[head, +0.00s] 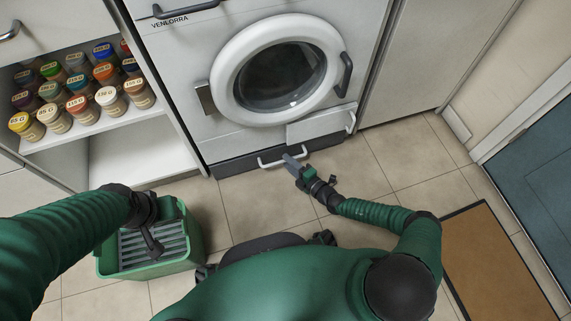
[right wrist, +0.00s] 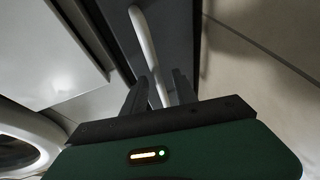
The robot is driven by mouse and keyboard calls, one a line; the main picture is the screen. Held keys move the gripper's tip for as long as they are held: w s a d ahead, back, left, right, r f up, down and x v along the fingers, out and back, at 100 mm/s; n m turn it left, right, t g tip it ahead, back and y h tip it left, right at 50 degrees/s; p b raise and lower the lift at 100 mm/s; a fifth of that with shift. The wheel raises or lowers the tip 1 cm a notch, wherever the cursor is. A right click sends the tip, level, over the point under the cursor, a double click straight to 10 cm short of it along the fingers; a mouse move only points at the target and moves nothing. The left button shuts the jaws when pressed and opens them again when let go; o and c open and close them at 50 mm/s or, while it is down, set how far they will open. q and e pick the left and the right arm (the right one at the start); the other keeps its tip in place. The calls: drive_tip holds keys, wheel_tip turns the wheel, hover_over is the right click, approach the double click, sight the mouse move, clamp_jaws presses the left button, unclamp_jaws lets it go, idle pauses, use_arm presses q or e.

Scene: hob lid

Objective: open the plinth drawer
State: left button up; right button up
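The plinth drawer (head: 236,165) is the dark strip at floor level under the white washing machine. It looks flush with the strip around it. Its white bar handle (head: 268,162) shows in the head view, and also in the right wrist view (right wrist: 145,45). My right gripper (head: 291,160) is at the right part of this handle. In the right wrist view its two fingers (right wrist: 157,92) stand apart, with the handle bar between them and a gap visible. My left gripper (head: 153,243) hangs over the green crate, away from the drawer; its fingers are unclear.
The washing machine (head: 188,55) has a round door and a small lower flap (head: 315,127) with a handle, just above the drawer. A green crate (head: 190,262) stands on the floor at left. Shelves with jars are at far left.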

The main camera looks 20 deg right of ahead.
drive_tip(key=shift+x, duration=1.1)
clamp_jaws()
drive_tip(key=shift+s, duration=0.1)
idle(0.5)
